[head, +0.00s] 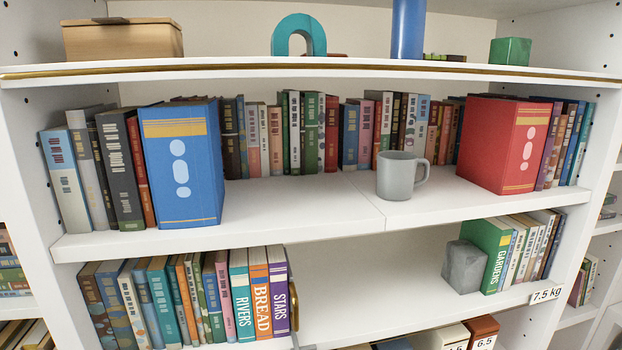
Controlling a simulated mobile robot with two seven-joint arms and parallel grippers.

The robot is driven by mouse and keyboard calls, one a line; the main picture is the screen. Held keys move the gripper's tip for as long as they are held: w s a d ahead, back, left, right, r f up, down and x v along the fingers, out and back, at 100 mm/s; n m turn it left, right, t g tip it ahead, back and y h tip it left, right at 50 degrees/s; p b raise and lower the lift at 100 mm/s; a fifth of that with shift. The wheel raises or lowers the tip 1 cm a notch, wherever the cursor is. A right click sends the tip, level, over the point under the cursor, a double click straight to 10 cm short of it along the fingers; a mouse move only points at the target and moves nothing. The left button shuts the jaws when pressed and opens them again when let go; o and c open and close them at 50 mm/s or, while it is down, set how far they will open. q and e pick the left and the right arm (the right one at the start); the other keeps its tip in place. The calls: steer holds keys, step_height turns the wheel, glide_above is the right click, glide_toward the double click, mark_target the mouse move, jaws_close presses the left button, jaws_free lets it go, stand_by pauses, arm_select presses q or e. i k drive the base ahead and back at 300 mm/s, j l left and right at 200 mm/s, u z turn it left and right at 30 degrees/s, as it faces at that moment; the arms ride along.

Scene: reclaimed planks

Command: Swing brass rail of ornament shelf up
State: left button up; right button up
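The brass rail (300,67) is a thin gold strip running along the front edge of the top ornament shelf (225,63), nearly the full width. It lies low against the edge and does not stand up above the shelf. Behind it on the shelf are a wooden box (122,41), a teal arch (300,36), a blue cylinder (408,28) and a green block (510,51). Neither of my grippers is in view.
The middle shelf holds books, a large blue box-like volume (181,165), a grey mug (402,176) and a large red volume (505,143). White uprights flank the shelves.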

mark_target(242, 66)
steer(key=j+z, duration=1.25)
steer(key=k+l, duration=0.05)
steer(key=l, duration=0.05)
